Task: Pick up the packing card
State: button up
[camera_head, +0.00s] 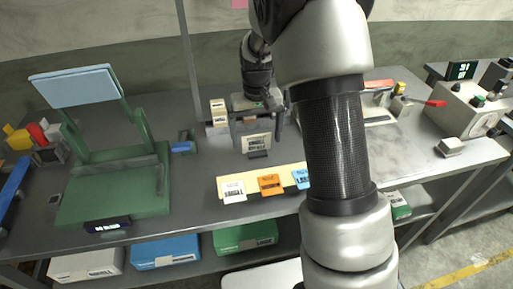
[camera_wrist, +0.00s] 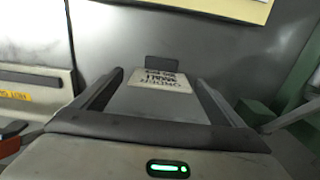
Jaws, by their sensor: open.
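A pale card with black print (camera_head: 256,142) is near the middle of the grey bench, with a small dark tab at its near edge. I take it to be the packing card; its print is too small to read surely. It also shows in the wrist view (camera_wrist: 160,78), print upside down. My gripper (camera_head: 256,133) is over it from the far side. In the wrist view my gripper (camera_wrist: 161,80) has its two dark fingers spread apart, one on each side of the card. I cannot tell whether they touch it.
A yellow strip (camera_head: 250,182) with white, orange and blue labels lies at the front. A green stand (camera_head: 120,190) is at left, and a small blue-and-green item (camera_head: 183,146) lies between it and my gripper. A grey machine with a red lever (camera_head: 460,108) is at right.

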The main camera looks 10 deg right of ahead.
aim_at(256, 144)
jog(key=shift+f, duration=1.4)
jog(key=c, duration=1.1)
